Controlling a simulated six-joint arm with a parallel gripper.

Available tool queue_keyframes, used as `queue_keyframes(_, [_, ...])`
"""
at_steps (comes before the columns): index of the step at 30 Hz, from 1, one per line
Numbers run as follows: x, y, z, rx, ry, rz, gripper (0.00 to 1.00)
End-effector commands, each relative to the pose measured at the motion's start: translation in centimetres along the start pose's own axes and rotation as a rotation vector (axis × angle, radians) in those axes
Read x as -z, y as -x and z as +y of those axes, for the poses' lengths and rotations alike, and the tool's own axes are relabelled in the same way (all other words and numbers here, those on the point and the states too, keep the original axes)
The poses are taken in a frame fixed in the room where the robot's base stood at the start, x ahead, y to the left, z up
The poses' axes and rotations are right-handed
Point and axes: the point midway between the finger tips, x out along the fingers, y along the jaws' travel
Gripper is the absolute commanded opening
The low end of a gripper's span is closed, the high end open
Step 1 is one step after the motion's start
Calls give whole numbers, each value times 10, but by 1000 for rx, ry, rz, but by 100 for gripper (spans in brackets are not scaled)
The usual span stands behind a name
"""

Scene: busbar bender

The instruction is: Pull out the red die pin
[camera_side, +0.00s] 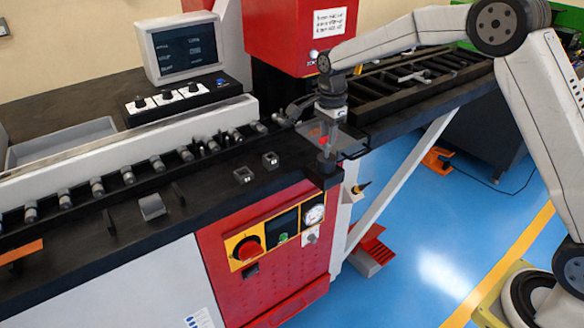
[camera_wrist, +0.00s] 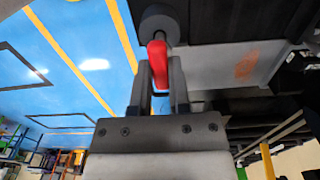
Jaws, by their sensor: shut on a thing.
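The red die pin (camera_wrist: 157,62) stands between the two fingers of my gripper (camera_wrist: 161,85) in the wrist view. My gripper is shut on it. The pin's far end meets a dark rod or hole at a grey round die (camera_wrist: 158,18); how deep it sits there cannot be told. In the side view my gripper (camera_side: 326,128) points down over the right end of the machine's black bed. A small red part of the pin (camera_side: 323,141) shows below the fingers, above a grey post (camera_side: 326,160).
The black bed (camera_side: 215,180) carries small metal blocks (camera_side: 270,160) and a row of rollers (camera_side: 125,176). A red machine housing (camera_side: 297,35) stands close behind my gripper. A control panel (camera_side: 182,101) and a screen (camera_side: 183,48) stand at the back left.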

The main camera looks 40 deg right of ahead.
Motion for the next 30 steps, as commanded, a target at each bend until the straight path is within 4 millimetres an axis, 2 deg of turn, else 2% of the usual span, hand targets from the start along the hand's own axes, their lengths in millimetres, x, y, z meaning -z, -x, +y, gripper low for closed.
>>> queue_keyframes(18, [0,13,0,0,0,0,0])
queue_keyframes(30, [0,14,0,0,0,0,0])
